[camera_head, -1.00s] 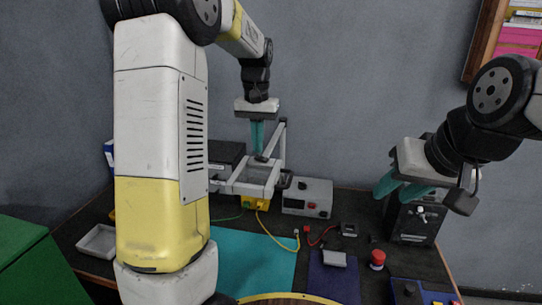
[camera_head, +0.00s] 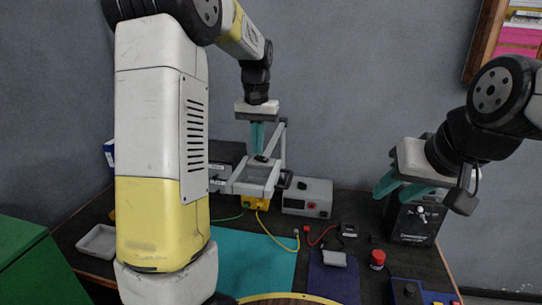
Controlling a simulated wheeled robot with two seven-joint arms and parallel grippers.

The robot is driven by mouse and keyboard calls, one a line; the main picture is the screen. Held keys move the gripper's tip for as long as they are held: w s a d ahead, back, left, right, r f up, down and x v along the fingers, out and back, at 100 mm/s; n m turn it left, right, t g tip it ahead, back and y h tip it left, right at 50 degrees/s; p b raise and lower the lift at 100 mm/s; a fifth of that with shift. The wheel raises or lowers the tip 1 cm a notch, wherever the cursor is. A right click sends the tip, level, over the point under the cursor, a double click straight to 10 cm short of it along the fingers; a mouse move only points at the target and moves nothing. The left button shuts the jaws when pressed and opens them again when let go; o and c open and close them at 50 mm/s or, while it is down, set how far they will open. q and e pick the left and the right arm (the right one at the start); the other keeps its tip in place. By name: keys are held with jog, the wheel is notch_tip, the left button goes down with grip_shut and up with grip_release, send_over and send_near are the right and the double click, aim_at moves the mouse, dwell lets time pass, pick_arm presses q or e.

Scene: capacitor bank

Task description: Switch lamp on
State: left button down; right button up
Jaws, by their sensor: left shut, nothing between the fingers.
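The lamp has a pale grey rectangular frame head (camera_head: 235,187) on a jointed arm (camera_head: 282,145), standing at the back of the bench. A small dark part, perhaps its switch (camera_head: 262,158), sits on top of the head. My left gripper (camera_head: 257,152) points straight down with its teal fingers together and empty, just above or at that dark part; I cannot tell whether they touch. My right gripper (camera_head: 400,190) has its teal fingers apart and empty, in front of a black box at the right. I cannot see the underside of the lamp head.
A grey instrument box (camera_head: 307,198) stands right of the lamp, and a black box (camera_head: 415,222) behind my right gripper. A red-capped item (camera_head: 377,257), a teal mat (camera_head: 250,260) and a white tray (camera_head: 97,241) are on the bench. My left arm hides part of the bench's left side.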

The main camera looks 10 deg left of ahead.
aim_at(257, 158)
pick_arm(q)
jog(key=shift+f, duration=0.75)
jog(key=shift+r, duration=3.55)
jog(key=s+d+t+h, duration=0.2)
jog(key=s+t, duration=0.4)
jog(key=s, duration=1.8)
jog(key=shift+s+f, duration=0.15)
jog(key=shift+f, duration=0.15)
